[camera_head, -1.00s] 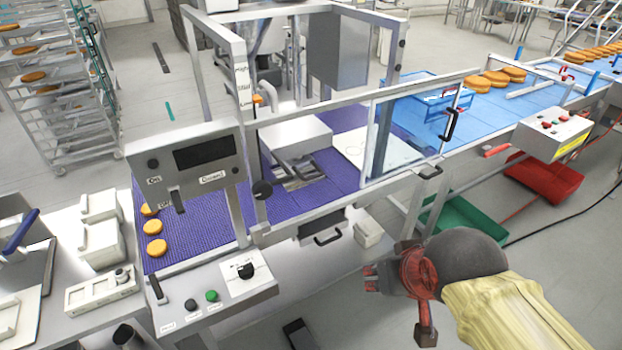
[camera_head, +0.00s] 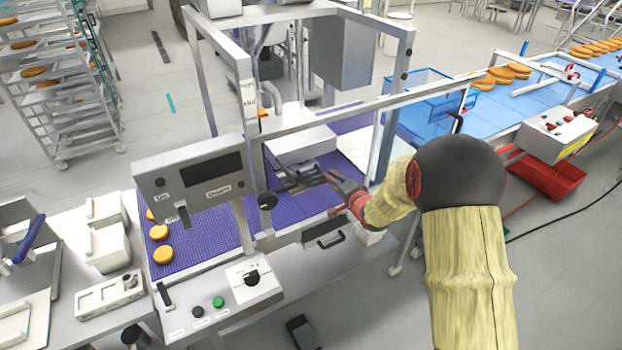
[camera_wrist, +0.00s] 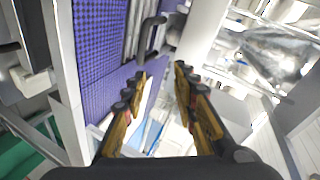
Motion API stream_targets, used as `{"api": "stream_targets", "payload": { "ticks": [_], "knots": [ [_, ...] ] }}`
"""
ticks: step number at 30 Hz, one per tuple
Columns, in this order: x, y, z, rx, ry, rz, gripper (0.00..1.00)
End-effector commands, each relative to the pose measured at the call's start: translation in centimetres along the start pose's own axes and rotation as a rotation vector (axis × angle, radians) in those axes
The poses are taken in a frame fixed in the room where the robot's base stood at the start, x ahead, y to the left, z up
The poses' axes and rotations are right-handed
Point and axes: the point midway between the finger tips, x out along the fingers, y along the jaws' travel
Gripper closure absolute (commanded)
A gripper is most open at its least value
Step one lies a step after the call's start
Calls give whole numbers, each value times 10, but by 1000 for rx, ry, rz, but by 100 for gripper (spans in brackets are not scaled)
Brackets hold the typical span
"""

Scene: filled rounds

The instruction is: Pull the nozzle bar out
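The nozzle bar (camera_head: 300,174) is a grey metal piece low under the white depositor housing, over the purple belt. In the wrist view its metal bars (camera_wrist: 134,30) run up the picture, with a dark bent handle (camera_wrist: 148,38) at their near end. My gripper (camera_head: 340,190) reaches in from the right at the front of the machine, close to the bar. In the wrist view my gripper (camera_wrist: 159,75) is open and empty. The handle lies just beyond the fingertips, a little towards the left one, and appears apart from them. In the head view my gripper partly hides the handle end.
The control box (camera_head: 195,172) stands at the left. Orange rounds (camera_head: 161,234) lie on the purple belt.

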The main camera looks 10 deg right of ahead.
Motion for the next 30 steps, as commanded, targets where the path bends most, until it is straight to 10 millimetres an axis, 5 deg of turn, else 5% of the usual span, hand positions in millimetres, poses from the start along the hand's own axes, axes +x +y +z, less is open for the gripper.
{"api": "stream_targets", "payload": {
  "ticks": [3, 9, 30],
  "knots": [
    [20, 26, 17, 142, -46, -73, 72],
    [31, 44, 33, 283, -97, -150, 72],
    [105, 33, 42, 302, -105, -162, 72]
  ]
}}
